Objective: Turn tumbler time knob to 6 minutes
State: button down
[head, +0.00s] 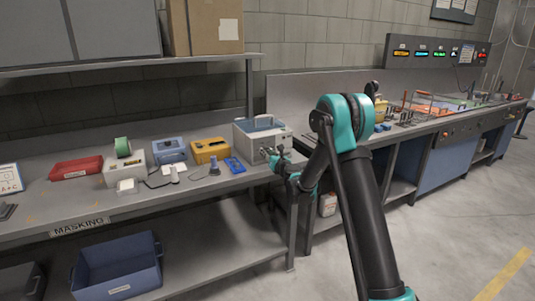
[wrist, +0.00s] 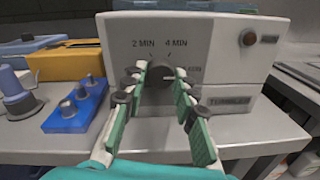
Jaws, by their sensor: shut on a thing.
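The tumbler is a light grey-white box (wrist: 225,60) with a dark round time knob (wrist: 160,82) on its front face. The labels "2 MIN" and "4 MIN" show above the knob; a third label at its right is partly hidden by a finger. A pale mark on the knob seems to point right, towards that third label. My gripper (wrist: 161,70) is shut on the knob, one finger at each side. In the head view the tumbler (head: 262,138) stands at the bench's right end, with my gripper (head: 278,158) at its front; the knob is hidden there.
Left of the tumbler are a blue block with knobs (wrist: 75,108), a yellow box (head: 209,150) and a blue box (head: 170,151). A dark round button (wrist: 249,38) is at the tumbler's upper right. The bench edge lies below, with open floor in front.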

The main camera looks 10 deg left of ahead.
jog(key=c, duration=1.2)
grip_release()
jog(key=v, duration=1.2)
